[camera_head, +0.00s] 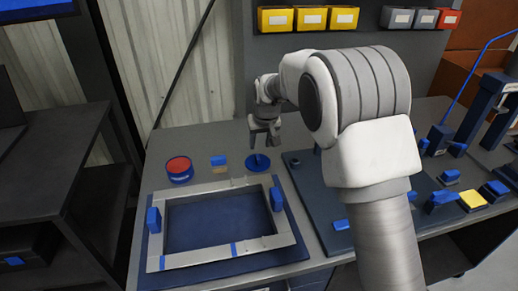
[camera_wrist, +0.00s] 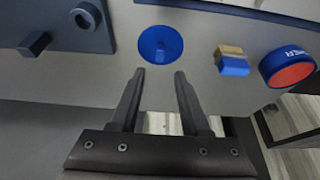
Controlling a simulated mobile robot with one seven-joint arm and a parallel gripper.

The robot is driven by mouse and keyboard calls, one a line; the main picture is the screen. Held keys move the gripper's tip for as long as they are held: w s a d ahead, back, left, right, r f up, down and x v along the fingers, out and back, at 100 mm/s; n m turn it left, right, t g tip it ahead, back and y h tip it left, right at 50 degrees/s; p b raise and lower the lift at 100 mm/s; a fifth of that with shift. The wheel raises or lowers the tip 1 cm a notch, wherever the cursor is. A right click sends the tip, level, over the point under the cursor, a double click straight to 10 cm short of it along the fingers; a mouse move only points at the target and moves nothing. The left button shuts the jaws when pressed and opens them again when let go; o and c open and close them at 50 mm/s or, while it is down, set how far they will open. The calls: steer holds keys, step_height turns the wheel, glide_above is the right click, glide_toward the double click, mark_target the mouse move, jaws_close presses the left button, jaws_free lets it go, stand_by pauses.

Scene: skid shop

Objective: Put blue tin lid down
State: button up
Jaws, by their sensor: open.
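The blue tin lid (camera_head: 257,162) is a round blue disc with a small knob, lying on the grey bench behind the metal frame. In the wrist view the lid (camera_wrist: 161,46) lies flat just beyond my fingertips. My gripper (camera_head: 264,142) is above the bench, close to the lid, with empty jaws; in the wrist view its two fingers (camera_wrist: 162,75) are spread apart and do not touch the lid. A round blue tin (camera_head: 179,169) with a red top stands to the left; it also shows in the wrist view (camera_wrist: 286,66).
A small blue and tan block (camera_head: 219,161) sits between tin and lid. A grey rectangular frame (camera_head: 222,251) on a blue base lies in front. A dark board (camera_head: 313,205) with fittings is to the right. Yellow bins (camera_head: 308,19) hang on the back wall.

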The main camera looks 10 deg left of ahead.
steer(key=s+d+r+m, duration=0.3)
steer(key=s+d+r, duration=1.2)
steer(key=d+r, duration=0.3)
steer(key=s+d, duration=0.3)
steer(key=s, duration=0.3)
steer(key=s+d+f+m+t+h, duration=0.1)
steer(key=s+d, duration=0.3)
steer(key=s, duration=0.3)
steer(key=s+d+f+m+h, duration=0.1)
steer(key=s+d, duration=0.3)
steer(key=s, duration=0.3)
steer(key=shift+f, duration=0.15)
steer(key=shift+s, duration=0.1)
step_height(320, 180, up, 9)
steer(key=p, duration=0.9)
